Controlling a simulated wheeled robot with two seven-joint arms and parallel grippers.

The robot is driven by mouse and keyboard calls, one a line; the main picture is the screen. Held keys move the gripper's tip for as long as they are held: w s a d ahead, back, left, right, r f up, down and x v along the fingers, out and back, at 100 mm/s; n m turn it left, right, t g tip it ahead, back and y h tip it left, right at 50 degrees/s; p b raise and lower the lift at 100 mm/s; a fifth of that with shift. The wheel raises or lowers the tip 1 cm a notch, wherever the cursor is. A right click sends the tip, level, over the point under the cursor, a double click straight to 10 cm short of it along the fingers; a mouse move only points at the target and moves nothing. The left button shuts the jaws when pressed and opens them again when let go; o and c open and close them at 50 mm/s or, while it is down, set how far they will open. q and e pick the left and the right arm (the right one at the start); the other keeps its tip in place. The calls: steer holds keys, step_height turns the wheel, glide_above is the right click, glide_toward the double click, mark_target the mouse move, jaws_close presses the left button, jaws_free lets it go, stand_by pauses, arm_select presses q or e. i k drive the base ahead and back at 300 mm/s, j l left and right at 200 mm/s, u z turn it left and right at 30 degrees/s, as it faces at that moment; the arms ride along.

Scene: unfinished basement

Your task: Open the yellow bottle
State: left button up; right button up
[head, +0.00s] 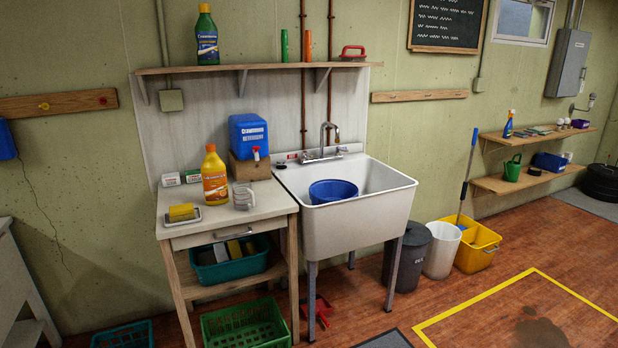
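The yellow bottle (214,178) stands upright on the small wooden table beside the sink. Neither of my grippers shows in the head view, and nothing is touching the bottle.
Around the bottle stand a clear measuring cup (243,196), a yellow sponge on a dish (182,213) and a blue container (249,136) on a wooden block. The sink (352,215) with a blue bowl (333,190) is to the right. The floor in front (480,290) is mostly clear.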

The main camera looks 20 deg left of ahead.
mark_target(212, 169)
steer(key=i+u, duration=0.15)
steer(key=i, duration=0.4)
steer(key=i+l+u, duration=0.2)
steer(key=i, duration=0.35)
